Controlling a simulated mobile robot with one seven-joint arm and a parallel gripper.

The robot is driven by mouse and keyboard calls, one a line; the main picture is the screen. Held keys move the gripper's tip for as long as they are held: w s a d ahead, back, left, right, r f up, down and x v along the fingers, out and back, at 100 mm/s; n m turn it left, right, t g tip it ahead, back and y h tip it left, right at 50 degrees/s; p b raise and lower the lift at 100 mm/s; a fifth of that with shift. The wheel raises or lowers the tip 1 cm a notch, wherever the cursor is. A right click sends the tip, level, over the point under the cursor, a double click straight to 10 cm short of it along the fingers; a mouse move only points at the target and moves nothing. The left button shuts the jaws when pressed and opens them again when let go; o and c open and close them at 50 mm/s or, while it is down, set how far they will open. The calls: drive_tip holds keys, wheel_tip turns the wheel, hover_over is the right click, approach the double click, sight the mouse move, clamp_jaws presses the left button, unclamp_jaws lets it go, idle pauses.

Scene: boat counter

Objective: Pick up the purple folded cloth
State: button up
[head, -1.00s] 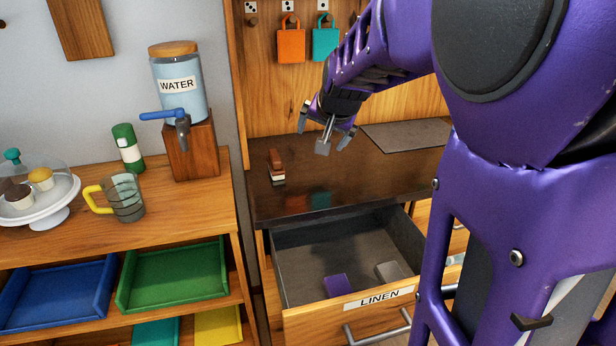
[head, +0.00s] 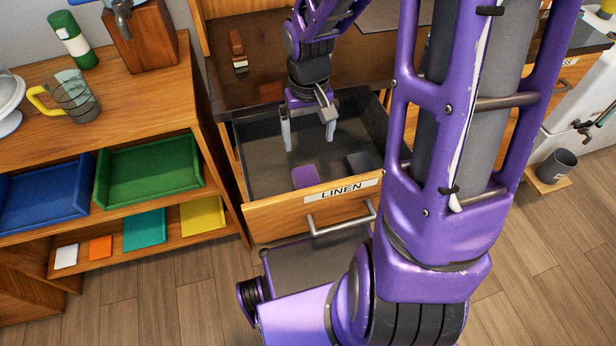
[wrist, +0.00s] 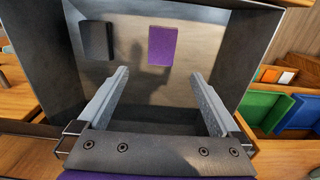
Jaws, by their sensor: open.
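The purple folded cloth (head: 305,176) lies flat on the floor of the open drawer labelled LINEN (head: 312,212), near its front. It also shows in the wrist view (wrist: 162,46), ahead of the fingers and between their lines. My gripper (head: 309,146) is open and empty, pointing down into the drawer behind the cloth and apart from it. In the wrist view its two fingers (wrist: 163,98) are spread wide. A dark grey folded cloth (head: 359,162) lies in the drawer to the right of the purple one.
The drawer walls stand close around my gripper. A brown-and-white block-like object (head: 238,52) rests on the dark counter (head: 228,88). To the left, a shelf holds blue (head: 45,190) and green (head: 150,172) trays, with a glass mug (head: 78,98) above.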

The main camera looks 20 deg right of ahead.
drive_tip(key=b, duration=0.2)
hover_over(307, 180)
drive_tip(key=f, duration=1)
drive_tip(key=shift+w+d+f, duration=0.1)
drive_tip(key=shift+d+f, duration=0.05)
drive_tip(key=shift+d, duration=0.1)
drive_tip(key=f+b, duration=0.2)
drive_tip(key=f, duration=0.3)
drive_tip(key=shift+a+f, duration=0.1)
drive_tip(key=shift+a, duration=0.1)
drive_tip(key=c, duration=1.2)
wheel_tip(307, 180, up, 10)
drive_tip(key=p, duration=0.3)
